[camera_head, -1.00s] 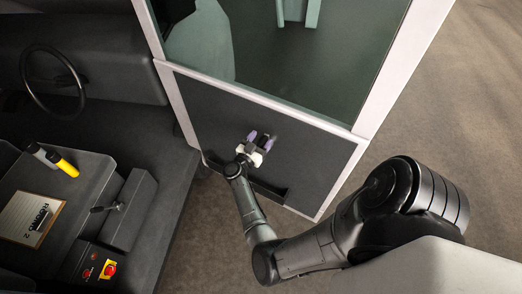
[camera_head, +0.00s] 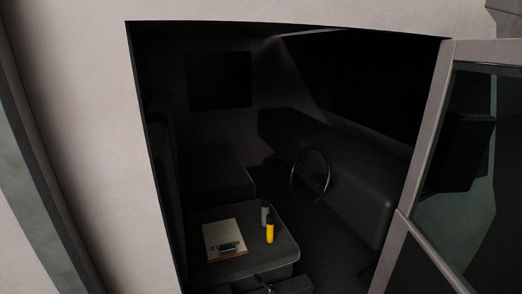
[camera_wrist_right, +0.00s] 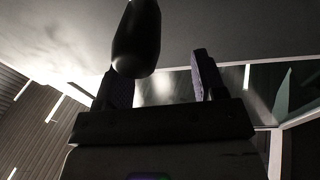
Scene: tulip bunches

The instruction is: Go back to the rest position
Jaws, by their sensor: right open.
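My right gripper (camera_wrist_right: 160,76) shows in the right wrist view. Its two purple-padded fingers stand well apart, and nothing is seen gripped between them. A dark rounded shape (camera_wrist_right: 137,38) partly covers the left finger; I cannot tell what it is or whether it touches. Neither of my arms shows in the head view, and my left gripper is out of sight.
A vehicle cab stands open in the head view, its door (camera_head: 425,150) at the right. Inside are a steering wheel (camera_head: 311,174), a clipboard (camera_head: 224,238), a yellow bottle (camera_head: 270,233) and a grey one (camera_head: 264,213).

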